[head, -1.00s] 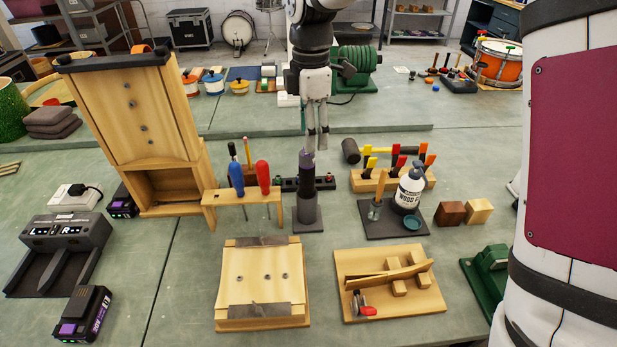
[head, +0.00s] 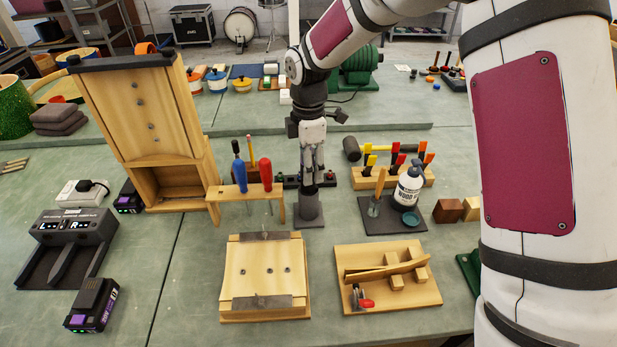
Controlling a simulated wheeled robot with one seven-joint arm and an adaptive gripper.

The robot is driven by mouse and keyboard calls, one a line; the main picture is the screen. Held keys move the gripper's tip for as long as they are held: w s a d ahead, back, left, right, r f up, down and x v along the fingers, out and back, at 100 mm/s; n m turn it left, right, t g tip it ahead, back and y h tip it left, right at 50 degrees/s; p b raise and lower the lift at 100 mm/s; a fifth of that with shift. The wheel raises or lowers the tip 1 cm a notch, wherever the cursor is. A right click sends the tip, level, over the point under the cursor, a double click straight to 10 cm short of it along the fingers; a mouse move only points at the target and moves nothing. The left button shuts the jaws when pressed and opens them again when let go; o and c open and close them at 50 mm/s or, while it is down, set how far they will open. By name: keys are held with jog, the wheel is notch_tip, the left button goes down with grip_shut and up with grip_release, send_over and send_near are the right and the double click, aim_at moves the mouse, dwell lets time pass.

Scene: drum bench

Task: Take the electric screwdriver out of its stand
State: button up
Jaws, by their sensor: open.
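The electric screwdriver (head: 308,203) stands upright in its dark grey stand (head: 310,219) in the middle of the bench, in the head view. Only its lower part shows; my gripper hides the upper part. My gripper (head: 310,181) points straight down over the screwdriver, its fingers open and low around the top of it. I cannot tell whether the fingers touch it.
A wooden rack with blue and red screwdrivers (head: 265,175) stands close on the left. On the right are a glue bottle (head: 408,187) and a clamp rack (head: 388,176). A wooden fixture (head: 265,272) lies in front. Bare bench shows between them.

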jog(key=shift+c, duration=0.3)
grip_shut()
notch_tip(320, 180, up, 10)
jog(key=shift+r+b, duration=0.1)
jog(key=shift+b, duration=0.6)
jog(key=shift+r, duration=0.4)
